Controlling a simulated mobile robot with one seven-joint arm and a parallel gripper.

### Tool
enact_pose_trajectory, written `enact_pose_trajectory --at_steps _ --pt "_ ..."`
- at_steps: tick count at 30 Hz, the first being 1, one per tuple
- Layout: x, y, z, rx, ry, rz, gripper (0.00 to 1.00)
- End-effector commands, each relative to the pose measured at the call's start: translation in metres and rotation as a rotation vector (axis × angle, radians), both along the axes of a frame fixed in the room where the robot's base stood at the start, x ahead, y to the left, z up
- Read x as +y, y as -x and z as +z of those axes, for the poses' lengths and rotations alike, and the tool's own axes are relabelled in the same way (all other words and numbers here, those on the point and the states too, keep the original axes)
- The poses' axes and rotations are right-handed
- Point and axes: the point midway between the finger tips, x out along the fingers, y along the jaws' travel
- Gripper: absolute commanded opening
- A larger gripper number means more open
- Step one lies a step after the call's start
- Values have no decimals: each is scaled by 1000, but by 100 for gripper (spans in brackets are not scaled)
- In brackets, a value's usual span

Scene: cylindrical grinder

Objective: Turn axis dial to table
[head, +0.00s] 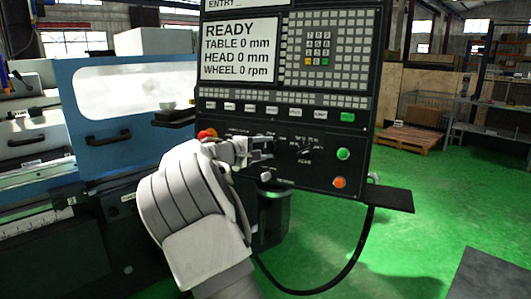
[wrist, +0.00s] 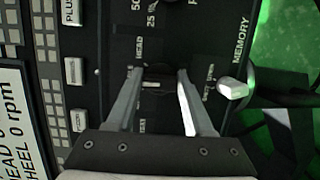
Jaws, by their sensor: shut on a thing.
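The axis dial (wrist: 152,84) is a small dark knob on the black control panel, with a light mark on it. In the wrist view it sits between the two fingers of my gripper (wrist: 162,72), below the word HEAD. The fingers are shut on it. In the head view my gripper (head: 271,148) reaches the lower left part of the panel and covers the dial there. The panel screen (head: 240,50) reads READY, TABLE 0 mm, HEAD 0 mm and WHEEL 0 rpm. Which axis the dial points to cannot be told.
Another dial (head: 306,149) is right of my gripper. A green button (head: 343,154) and an orange button (head: 339,182) are farther right. A red button (head: 207,134) is just left of my gripper. A small shelf (head: 391,199) and a hanging cable (head: 357,250) are below right.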

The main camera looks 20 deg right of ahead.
Motion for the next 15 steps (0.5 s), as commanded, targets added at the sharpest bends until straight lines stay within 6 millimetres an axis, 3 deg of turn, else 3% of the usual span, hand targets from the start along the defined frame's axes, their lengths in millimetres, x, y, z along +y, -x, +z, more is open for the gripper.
enact_pose_trajectory --at_steps 14,15 --pt "1 0 -1 -12 -12 -2 0" --pt "1 0 -1 -11 -12 -3 56"
